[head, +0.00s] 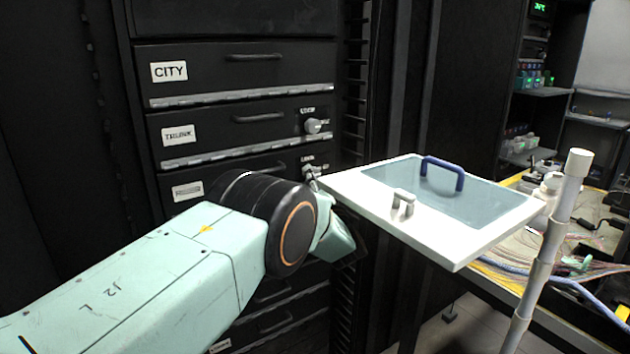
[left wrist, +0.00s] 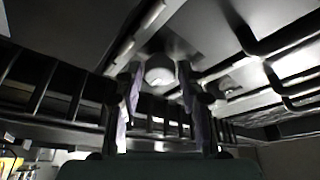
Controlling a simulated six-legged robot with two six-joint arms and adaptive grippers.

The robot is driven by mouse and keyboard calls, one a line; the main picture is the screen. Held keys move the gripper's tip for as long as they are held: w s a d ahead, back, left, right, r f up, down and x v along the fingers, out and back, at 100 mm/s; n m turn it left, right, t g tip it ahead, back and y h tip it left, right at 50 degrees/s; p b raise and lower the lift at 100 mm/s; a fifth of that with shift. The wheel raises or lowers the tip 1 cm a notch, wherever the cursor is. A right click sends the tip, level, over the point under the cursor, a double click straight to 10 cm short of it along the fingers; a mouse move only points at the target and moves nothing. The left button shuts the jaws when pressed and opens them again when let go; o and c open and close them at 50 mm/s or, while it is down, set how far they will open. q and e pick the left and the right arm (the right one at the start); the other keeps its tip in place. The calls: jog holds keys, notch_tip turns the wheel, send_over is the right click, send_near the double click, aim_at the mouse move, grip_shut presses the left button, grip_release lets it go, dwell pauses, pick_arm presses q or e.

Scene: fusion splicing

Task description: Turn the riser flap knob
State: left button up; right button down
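A black rack carries flaps labelled CITY (head: 169,72) and TRUNK (head: 179,134), and a third flap below with a label (head: 187,190) too small to read. The TRUNK knob (head: 313,126) and the third flap's knob (head: 311,172) show at the right. In the left wrist view a pale round knob (left wrist: 159,70) lies between the fingertips of my left gripper (left wrist: 160,82). The fingers stand apart on either side with small gaps. In the head view my left arm hides these fingers and the flaps behind it. My right gripper is out of view.
A white panel (head: 455,242) with a tinted window, a blue handle (head: 442,174) and a grey latch (head: 403,203) stands close to the right of my left wrist. A pale post (head: 548,250) and a cluttered cable table (head: 595,245) lie further right.

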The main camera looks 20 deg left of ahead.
pick_arm(q)
jog(key=shift+o, duration=1.3)
jog(key=shift+s+d, duration=0.1)
jog(key=v, duration=1.1)
jog(key=shift+s+d, duration=0.15)
jog(key=shift+s, duration=0.2)
jog(key=shift+f, duration=0.15)
